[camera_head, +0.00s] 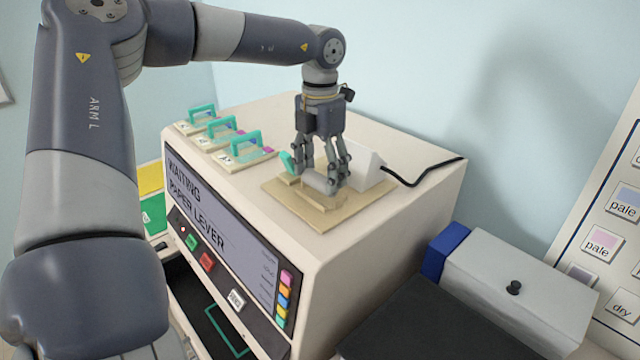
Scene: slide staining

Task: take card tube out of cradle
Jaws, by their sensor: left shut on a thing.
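The card tube (316,183) is a pale grey cylinder, seen low between the fingers of my left gripper (321,184). My left gripper points down from above and is shut on the tube. The cradle (322,216) is a tan board with raised parts, on top of the large cream machine. The tube is at the cradle; whether it touches the supports is hidden by the fingers. My right gripper is not in view.
Several teal-handled pieces (238,145) stand on the machine top left of the cradle. A white wedge-shaped block (368,165) stands just behind the gripper, with a black cable (425,172) running right. The machine (390,240) drops off at its front and right edges. A grey box (520,285) stands lower right.

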